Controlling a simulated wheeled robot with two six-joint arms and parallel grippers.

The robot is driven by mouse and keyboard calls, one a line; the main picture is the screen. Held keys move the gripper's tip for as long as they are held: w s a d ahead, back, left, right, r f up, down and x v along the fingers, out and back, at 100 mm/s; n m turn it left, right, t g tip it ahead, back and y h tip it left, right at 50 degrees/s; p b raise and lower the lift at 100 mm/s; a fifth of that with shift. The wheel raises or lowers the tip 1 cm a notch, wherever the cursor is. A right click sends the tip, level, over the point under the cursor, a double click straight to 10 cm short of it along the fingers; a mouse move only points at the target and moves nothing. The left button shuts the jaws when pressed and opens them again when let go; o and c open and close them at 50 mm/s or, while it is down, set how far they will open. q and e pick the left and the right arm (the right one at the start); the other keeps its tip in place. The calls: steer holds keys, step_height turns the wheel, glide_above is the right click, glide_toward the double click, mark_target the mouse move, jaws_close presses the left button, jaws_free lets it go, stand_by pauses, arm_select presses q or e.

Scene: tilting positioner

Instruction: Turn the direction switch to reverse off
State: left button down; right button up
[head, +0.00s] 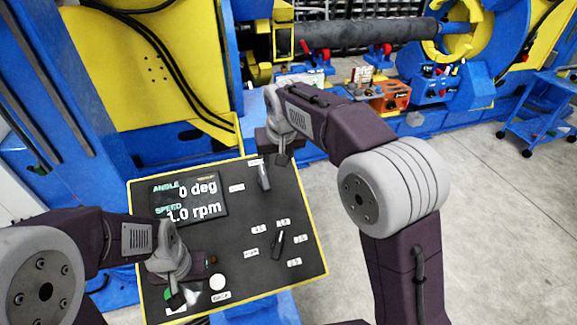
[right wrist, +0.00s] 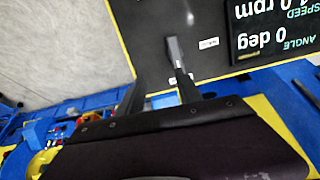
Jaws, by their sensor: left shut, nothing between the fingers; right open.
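The black control panel (head: 230,245) with a yellow edge lies below me. Near its top right is a switch with a grey lever (head: 264,177), with small white labels beside it too small to read; it looks like the direction switch. My right gripper (head: 281,158) is open and empty, just above and right of this lever. My left gripper (head: 178,299) is shut and empty over the panel's lower left, by the buttons.
A second switch (head: 278,245) with several labels around it sits lower right. The display (head: 189,199) reads angle 0 deg and speed 1.0 rpm. A white button (head: 217,282) is beside my left gripper.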

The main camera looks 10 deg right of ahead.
mark_target(264, 177)
steer(key=a, duration=0.1)
steer(key=a+f, duration=0.1)
steer(key=a, duration=0.1)
steer(key=shift+s+a+n, duration=0.15)
steer(key=shift+s+n, duration=0.05)
steer(key=shift+n, duration=0.1)
steer(key=shift+s, duration=0.3)
steer(key=shift+s+f, duration=0.1)
steer(key=shift+f, duration=0.25)
steer(key=p+x, duration=0.2)
steer(key=x, duration=0.5)
steer(key=shift+w+a, duration=0.1)
steer(key=shift+w, duration=0.15)
steer(key=shift+w+f, duration=0.1)
steer(key=shift+f, duration=0.45)
arm_select(q)
steer(key=r, duration=0.2)
steer(key=shift+s+d+r, duration=0.1)
steer(key=shift+d+r, duration=0.15)
steer(key=shift+r, duration=0.05)
arm_select(e)
jaws_close()
